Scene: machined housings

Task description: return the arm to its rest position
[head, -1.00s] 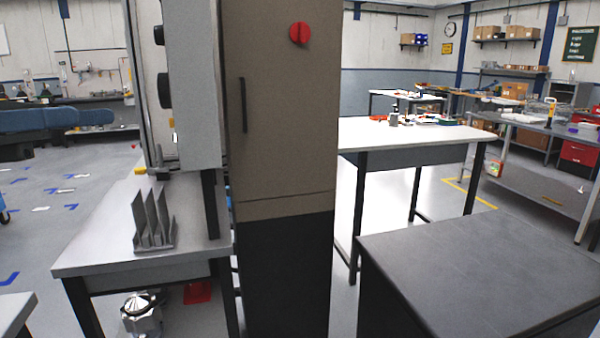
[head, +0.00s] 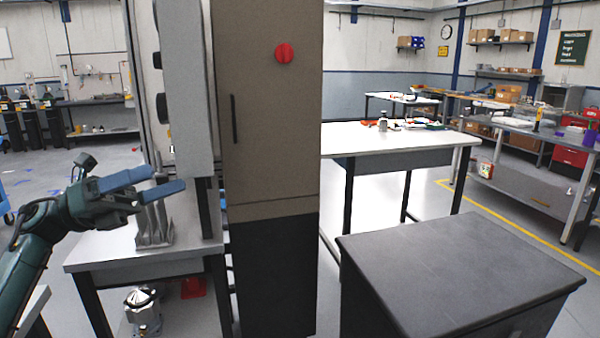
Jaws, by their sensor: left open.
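My left arm (head: 40,240) comes in from the left in the head view. Its gripper (head: 160,184) is open, with two blue fingers apart and nothing between them. It hangs in front of a grey finned rack (head: 154,226) on the small table at the left and hides part of it. I cannot tell whether the gripper touches the rack. My right gripper is not in view.
A tall brown and black cabinet (head: 268,120) with a red knob (head: 284,53) stands in the middle. A dark low cabinet (head: 450,265) is at the front right. A white-topped table (head: 400,140) stands behind. A metal housing (head: 142,308) sits below the left table (head: 100,255).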

